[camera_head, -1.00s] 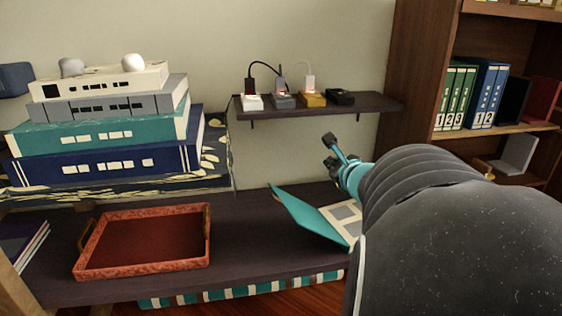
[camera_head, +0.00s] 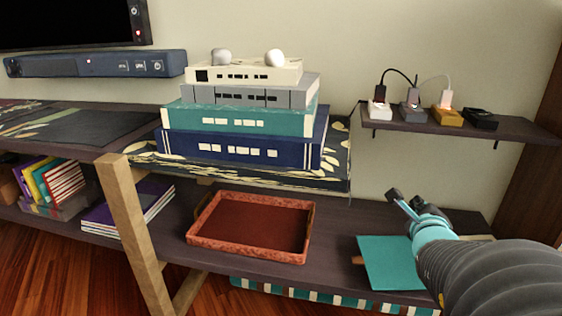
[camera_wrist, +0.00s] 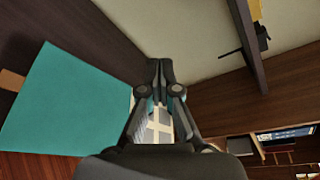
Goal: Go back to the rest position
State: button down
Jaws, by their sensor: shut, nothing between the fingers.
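My gripper (camera_head: 398,203) is at the right of the head view, above the lower shelf near a teal book (camera_head: 388,264). Its fingers are shut with nothing between them. In the wrist view the fingertips (camera_wrist: 160,70) meet in the middle, with the teal cover (camera_wrist: 70,105) to the left. A page with pale blocks (camera_wrist: 158,125) shows partly behind the fingers. The book lies on the dark lower shelf (camera_head: 335,210), and my arm hides its right part. I cannot tell whether the gripper touches it; it looks apart.
A red tray (camera_head: 250,255) stands left of the book. Stacked boxes (camera_head: 240,150) stand behind the tray. A small wall shelf (camera_head: 430,120) with chargers is above the gripper. A wooden leg (camera_head: 137,235) and several books (camera_head: 60,185) are at left.

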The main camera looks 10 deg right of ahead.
jog(key=shift+a, duration=0.15)
dwell(0.3)
jog(key=w+a+r+n+t+y+p, duration=0.1)
jog(key=w+a+r+n+y, duration=0.2)
jog(key=a+r, duration=0.35)
jog(key=w+a+r+n+t+y+p, duration=0.1)
jog(key=a+r+n+y, duration=0.2)
jog(key=a+r+n, duration=0.4)
jog(key=w+a+r+n+t+y+p, duration=0.1)
jog(key=w+a+r+n+y, duration=0.25)
jog(key=a, duration=0.45)
jog(key=s+a+f+n+g+y+p, duration=0.4)
jog(key=s+a+f+n+g, duration=0.15)
jog(key=s+a+n, duration=0.45)
jog(key=s+d+f+n+g+h+p, duration=0.2)
jog(key=s+d+f+n+h, duration=0.1)
jog(key=s, duration=0.2)
jog(key=s+d+f+n+g+h+p, duration=0.1)
jog(key=s+d+f+n+g+h, duration=0.1)
jog(key=s, duration=0.4)
jog(key=shift+s+d+f+n+g+h+p, duration=0.35)
jog(key=shift+d+f+n+g+h, duration=0.1)
jog(key=shift+n+g, duration=0.5)
